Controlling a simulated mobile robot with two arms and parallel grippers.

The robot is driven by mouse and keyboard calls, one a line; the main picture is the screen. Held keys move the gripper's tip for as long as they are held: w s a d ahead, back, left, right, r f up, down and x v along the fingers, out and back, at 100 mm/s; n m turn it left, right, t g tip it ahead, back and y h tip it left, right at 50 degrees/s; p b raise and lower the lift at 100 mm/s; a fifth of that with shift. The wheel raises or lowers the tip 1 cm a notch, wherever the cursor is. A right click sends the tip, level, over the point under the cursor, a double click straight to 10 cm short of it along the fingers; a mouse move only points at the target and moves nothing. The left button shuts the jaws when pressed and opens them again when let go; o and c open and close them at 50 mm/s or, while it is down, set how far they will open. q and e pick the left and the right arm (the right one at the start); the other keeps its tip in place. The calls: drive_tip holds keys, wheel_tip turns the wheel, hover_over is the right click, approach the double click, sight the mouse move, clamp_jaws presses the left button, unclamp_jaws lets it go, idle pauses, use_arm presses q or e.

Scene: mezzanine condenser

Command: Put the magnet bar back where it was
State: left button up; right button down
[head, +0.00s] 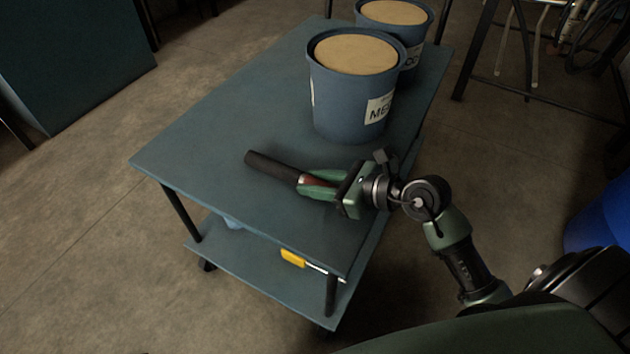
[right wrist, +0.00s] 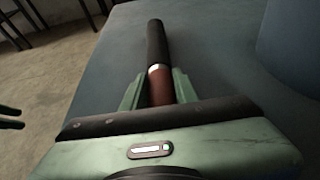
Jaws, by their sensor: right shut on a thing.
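The magnet bar (head: 272,165) is a dark round bar with a red-brown section near my gripper. My right gripper (head: 308,186) is shut on that red-brown end, and the dark end points out to the left over the cart's top. In the right wrist view the bar (right wrist: 157,45) runs straight out from between the green fingers (right wrist: 157,88), with a pale ring between its dark and red-brown parts. The bar is low over the blue-grey cart top (head: 215,135); I cannot tell whether it touches.
A blue bucket (head: 340,105) with a tan top and a label stands on the cart behind the bar. A second bucket (head: 415,50) stands behind it. A yellow object (head: 293,258) is on the lower shelf (head: 245,275). The left part of the cart top is clear.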

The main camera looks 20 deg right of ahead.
use_arm(q)
drive_tip(key=shift+w, duration=0.15)
use_arm(e)
drive_tip(key=c, duration=1.1)
unclamp_jaws()
use_arm(q)
drive_tip(key=shift+r, duration=0.1)
use_arm(e)
drive_tip(key=shift+r, duration=0.1)
drive_tip(key=v, duration=0.4)
drive_tip(key=shift+p, duration=0.35)
use_arm(q)
drive_tip(key=shift+s+a+r+g, duration=0.15)
drive_tip(key=shift+s+g, duration=0.35)
drive_tip(key=shift+s, duration=0.55)
use_arm(e)
drive_tip(key=v, duration=0.8)
